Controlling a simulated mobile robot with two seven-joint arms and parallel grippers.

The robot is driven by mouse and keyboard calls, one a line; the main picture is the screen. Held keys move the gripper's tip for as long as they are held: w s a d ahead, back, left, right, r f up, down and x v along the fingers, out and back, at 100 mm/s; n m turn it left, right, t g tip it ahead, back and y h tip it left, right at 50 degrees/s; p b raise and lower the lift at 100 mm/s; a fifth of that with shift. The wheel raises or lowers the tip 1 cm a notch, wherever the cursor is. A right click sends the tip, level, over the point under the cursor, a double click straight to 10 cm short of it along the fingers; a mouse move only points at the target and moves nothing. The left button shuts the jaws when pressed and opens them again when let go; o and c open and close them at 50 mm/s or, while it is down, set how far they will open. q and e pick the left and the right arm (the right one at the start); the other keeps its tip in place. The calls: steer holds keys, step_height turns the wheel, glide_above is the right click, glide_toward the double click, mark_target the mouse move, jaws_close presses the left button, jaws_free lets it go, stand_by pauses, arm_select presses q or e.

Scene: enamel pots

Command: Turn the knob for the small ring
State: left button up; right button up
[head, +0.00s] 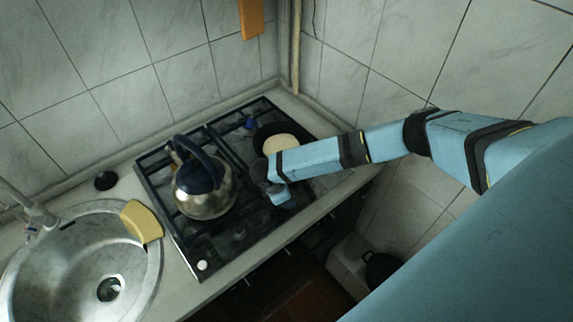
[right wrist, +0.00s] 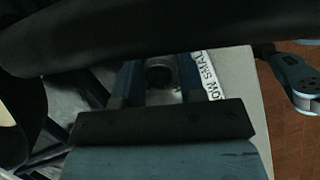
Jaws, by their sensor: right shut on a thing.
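The gas stove (head: 187,237) is set in the counter, with a dark top and black grates. My right gripper (head: 272,193) reaches in from the right, low over the stove's front right part. In the right wrist view its two blue fingers (right wrist: 158,80) are shut on a dark round knob (right wrist: 158,73). A white label strip (right wrist: 207,72) beside the knob carries partly hidden print that reads like "LOW SMALL". In the head view my gripper hides this knob. The knob's turn angle cannot be told. My left gripper does not show in the head view.
A steel kettle (head: 205,190) stands on the left grate. A dark pan (head: 262,134) with a pale round thing (head: 280,143) is behind my right gripper. A sink (head: 75,260) with a yellow block (head: 141,221) on its rim lies left. Tiled walls close the back and right.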

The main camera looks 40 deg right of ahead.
steer(key=n+t, duration=0.1)
steer(key=n, duration=0.3)
steer(key=shift+s+n+t, duration=0.15)
steer(key=shift+n+t, duration=0.15)
steer(key=shift+t, duration=0.1)
steer(key=shift+s+n+t, duration=0.1)
steer(key=shift+n+t, duration=0.6)
steer(key=shift+n, duration=1.1)
steer(key=o, duration=0.9)
steer(key=shift+o, duration=0.2)
steer(key=b+v, duration=0.1)
steer(key=v, duration=1.2)
steer(key=shift+r+b, duration=0.35)
steer(key=shift+r, duration=0.1)
steer(key=shift+s, duration=0.1)
steer(key=shift+c, duration=0.2)
